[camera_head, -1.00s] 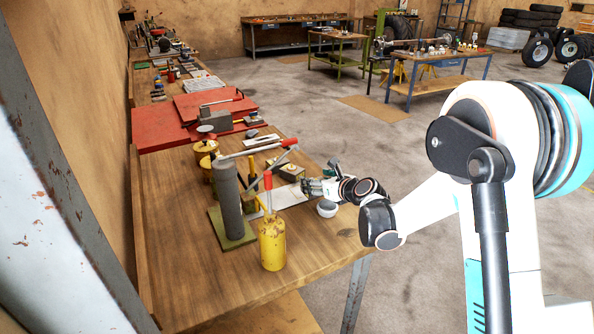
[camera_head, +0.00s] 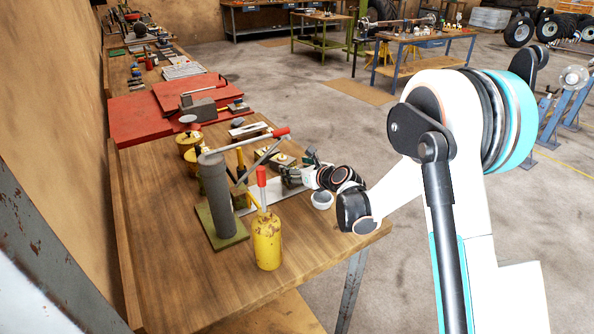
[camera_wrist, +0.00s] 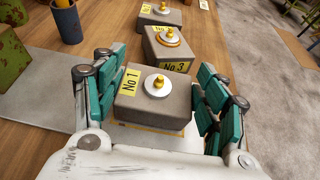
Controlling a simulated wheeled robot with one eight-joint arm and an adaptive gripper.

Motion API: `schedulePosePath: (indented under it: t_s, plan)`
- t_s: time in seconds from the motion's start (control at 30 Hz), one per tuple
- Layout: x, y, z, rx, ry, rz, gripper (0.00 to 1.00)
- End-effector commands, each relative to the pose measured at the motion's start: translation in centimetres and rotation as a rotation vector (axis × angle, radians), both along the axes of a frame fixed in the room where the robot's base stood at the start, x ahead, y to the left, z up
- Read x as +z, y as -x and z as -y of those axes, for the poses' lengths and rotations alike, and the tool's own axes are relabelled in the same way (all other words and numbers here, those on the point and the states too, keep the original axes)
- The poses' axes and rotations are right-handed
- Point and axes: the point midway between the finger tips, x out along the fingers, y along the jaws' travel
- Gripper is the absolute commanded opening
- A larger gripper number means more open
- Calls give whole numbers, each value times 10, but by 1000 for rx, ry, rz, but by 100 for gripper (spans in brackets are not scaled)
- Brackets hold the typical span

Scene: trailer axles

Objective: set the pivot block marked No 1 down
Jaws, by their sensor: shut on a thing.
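The pivot block marked No 1 (camera_wrist: 140,110) is a grey-brown block with a yellow label and a brass stud in a pale washer on top. In the wrist view my gripper (camera_wrist: 160,82) is shut on it, with a green-padded finger on each side. A thin yellowish edge shows under the block; I cannot tell if it touches the surface below. In the head view my gripper (camera_head: 291,177) is low over the near bench, by the white board (camera_head: 272,196), and mostly hides the block. The block marked No 3 (camera_wrist: 160,48) stands just beyond, with another similar block (camera_wrist: 150,17) behind it.
A yellow bottle jack (camera_head: 267,240) and a grey cylinder (camera_head: 217,195) with lever stand left of my gripper. A dark blue cup (camera_wrist: 67,22) shows in the wrist view. The bench's front area (camera_head: 180,285) is clear.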

Motion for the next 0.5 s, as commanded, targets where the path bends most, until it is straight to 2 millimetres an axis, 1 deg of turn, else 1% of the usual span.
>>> schedulePosePath:
  t_s: [0.2,0.23,0.27,0.3,0.5]
  plan:
    - [-3,0,0,-1,-1,0,2]
    - [-3,0,0,0,0,0,71]
    - [-2,0,0,0,0,0,78]
    - [-2,0,0,0,0,0,87]
    - [-2,0,0,0,0,0,87]
